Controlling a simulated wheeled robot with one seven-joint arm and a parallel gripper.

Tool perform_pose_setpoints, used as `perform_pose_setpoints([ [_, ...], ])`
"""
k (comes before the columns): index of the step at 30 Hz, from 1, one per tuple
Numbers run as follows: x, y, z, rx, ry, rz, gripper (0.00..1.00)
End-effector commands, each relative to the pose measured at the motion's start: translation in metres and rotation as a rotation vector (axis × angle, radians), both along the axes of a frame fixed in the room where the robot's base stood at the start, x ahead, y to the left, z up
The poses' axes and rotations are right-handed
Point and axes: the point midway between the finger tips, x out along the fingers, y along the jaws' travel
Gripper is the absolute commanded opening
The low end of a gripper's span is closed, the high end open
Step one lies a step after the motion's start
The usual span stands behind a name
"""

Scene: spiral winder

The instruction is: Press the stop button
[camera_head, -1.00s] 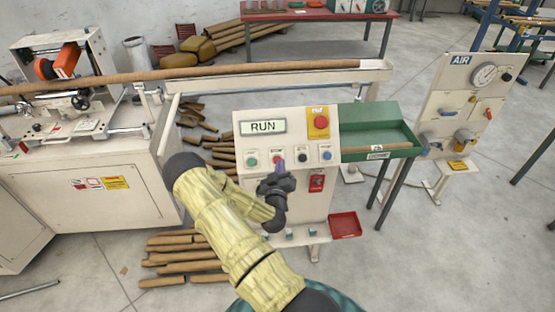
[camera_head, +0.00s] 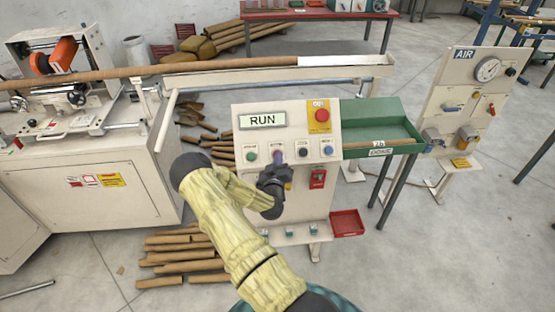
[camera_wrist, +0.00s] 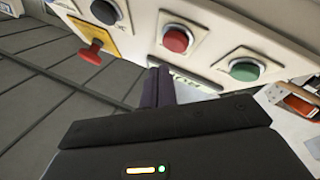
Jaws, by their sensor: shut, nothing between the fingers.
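The control panel (camera_head: 240,112) stands upright at the middle, its display (camera_head: 262,121) reading RUN. A row of buttons lies under it. In the wrist view, a red button (camera_wrist: 176,40) sits between a black one (camera_wrist: 105,10) and a green one (camera_wrist: 244,70). In the head view, my fingers cover the red button's place. My gripper (camera_head: 277,155) is shut and empty, dark purple fingertips together. In the wrist view the fingertips (camera_wrist: 159,78) are just below the red button; I cannot tell whether they touch the panel. A larger red knob (camera_head: 321,115) sits on a yellow plate at upper right.
A red switch (camera_head: 317,179) is on the panel's lower right. A green tray (camera_head: 380,118) adjoins the panel's right side. The winder (camera_head: 90,150) stands left, with a long brown tube (camera_head: 190,70) running behind the panel. An AIR board (camera_head: 470,95) stands farther right.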

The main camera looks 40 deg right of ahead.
Motion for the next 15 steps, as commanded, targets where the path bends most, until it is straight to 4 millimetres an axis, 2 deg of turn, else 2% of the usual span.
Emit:
perform_pose_setpoints([
  [3,0.0063,-0.0036,-0.0082,-0.001,-0.001,0.001,0.0],
  [15,0.0084,-0.0051,-0.0076,0.0,0.001,0.001,0.0],
])
